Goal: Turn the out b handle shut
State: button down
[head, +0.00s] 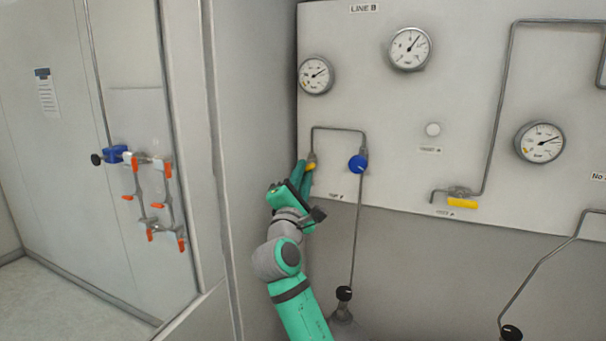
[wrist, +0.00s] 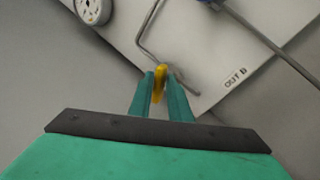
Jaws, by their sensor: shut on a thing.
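The out b handle (head: 310,167) is a small yellow lever on a grey valve at the lower left of the LINE B panel. In the wrist view my gripper (wrist: 161,92) is shut on the handle. The valve body behind the handle is mostly hidden.
A blue round knob (head: 358,164) sits on the pipe just right of the handle. Another yellow handle (head: 462,203) is farther right. Gauges (head: 316,75) are above. A grey wall edge (head: 250,150) stands close on the left. Black knobs (head: 344,293) are below.

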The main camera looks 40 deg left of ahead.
jog(key=m+h, duration=0.1)
jog(key=m, duration=0.1)
jog(key=m+t+h, duration=0.1)
jog(key=m, duration=0.2)
jog(key=f+m+h, duration=0.1)
jog(key=m+h, duration=0.1)
jog(key=shift+w+d+m+t, duration=0.1)
jog(key=shift+w+m+t, duration=0.2)
jog(key=shift+t, duration=0.1)
jog(key=shift+m, duration=0.3)
jog(key=c, duration=1.7)
grip_release()
jog(key=shift+c, duration=0.2)
jog(key=shift+r, duration=0.1)
jog(key=shift+s+a, duration=0.2)
